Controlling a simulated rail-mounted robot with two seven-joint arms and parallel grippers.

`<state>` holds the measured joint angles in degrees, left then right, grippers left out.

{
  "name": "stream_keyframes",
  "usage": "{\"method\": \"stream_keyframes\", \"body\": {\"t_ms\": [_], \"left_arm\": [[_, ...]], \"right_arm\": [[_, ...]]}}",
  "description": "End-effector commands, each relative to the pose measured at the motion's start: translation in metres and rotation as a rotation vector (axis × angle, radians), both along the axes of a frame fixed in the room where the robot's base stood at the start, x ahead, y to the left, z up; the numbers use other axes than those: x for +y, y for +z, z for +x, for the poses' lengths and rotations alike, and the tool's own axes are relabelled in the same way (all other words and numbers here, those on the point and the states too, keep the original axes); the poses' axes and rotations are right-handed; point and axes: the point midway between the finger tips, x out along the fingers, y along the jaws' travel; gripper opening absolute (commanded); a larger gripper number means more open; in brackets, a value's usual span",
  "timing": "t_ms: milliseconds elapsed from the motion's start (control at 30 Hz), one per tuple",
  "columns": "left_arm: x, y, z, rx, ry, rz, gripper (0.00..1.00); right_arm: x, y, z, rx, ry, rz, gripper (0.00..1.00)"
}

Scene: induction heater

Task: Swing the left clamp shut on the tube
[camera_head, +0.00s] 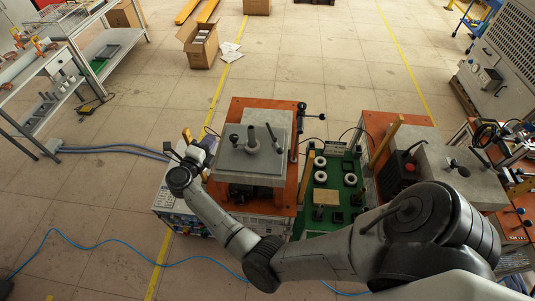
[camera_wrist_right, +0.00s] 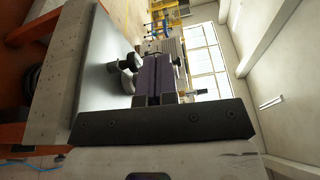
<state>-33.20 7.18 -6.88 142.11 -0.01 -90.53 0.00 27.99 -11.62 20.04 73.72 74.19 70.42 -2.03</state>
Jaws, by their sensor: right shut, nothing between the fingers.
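A grey heater top (camera_head: 238,164) stands on an orange-framed unit in the middle of the head view. A short upright tube (camera_head: 252,145) rises from it, with a dark round knob (camera_head: 234,140) to its left and a slanted lever (camera_head: 274,137) to its right. These look like the clamp parts; whether the left clamp is swung open is too small to tell. My right gripper (camera_head: 189,152) is left of the unit, apart from the knob. In the right wrist view its fingers (camera_wrist_right: 155,75) are together and empty, with a knob (camera_wrist_right: 128,62) behind them. My left gripper is out of view.
A green board (camera_head: 320,232) with white rings lies right of the unit. Beyond it stands a second orange unit (camera_head: 378,122) with a red-and-black box (camera_head: 408,167). A blue cable (camera_head: 110,262) runs over the floor. Floor left of the unit is mostly free.

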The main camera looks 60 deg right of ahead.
Motion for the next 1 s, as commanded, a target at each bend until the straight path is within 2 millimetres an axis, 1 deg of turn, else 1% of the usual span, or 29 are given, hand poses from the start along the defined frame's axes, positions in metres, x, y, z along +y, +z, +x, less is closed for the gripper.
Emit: {"method": "stream_keyframes", "body": {"t_ms": [33, 100, 200, 300, 400, 500, 633, 1000], "left_arm": [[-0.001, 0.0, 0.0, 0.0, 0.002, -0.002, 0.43], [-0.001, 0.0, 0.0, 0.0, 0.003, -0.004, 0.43], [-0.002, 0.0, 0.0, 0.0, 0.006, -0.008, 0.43], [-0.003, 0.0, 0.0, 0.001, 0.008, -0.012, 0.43], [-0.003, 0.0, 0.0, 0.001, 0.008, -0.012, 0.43], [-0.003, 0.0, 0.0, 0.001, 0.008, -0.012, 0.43], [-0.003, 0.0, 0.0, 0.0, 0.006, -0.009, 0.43], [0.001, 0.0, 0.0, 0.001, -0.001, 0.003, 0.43]], "right_arm": [[0.0, -0.007, -0.012, 0.004, -0.077, 0.034, 0.0], [0.002, -0.015, -0.03, 0.009, -0.186, 0.078, 0.0], [0.007, -0.022, -0.052, 0.015, -0.326, 0.128, 0.0], [0.014, -0.027, -0.07, 0.024, -0.443, 0.163, 0.0], [0.02, -0.03, -0.084, 0.034, -0.536, 0.183, 0.0], [0.026, -0.03, -0.093, 0.041, -0.601, 0.192, 0.0], [0.03, -0.031, -0.1, 0.047, -0.652, 0.198, 0.0], [0.032, -0.031, -0.102, 0.051, -0.667, 0.201, 0.0]]}}
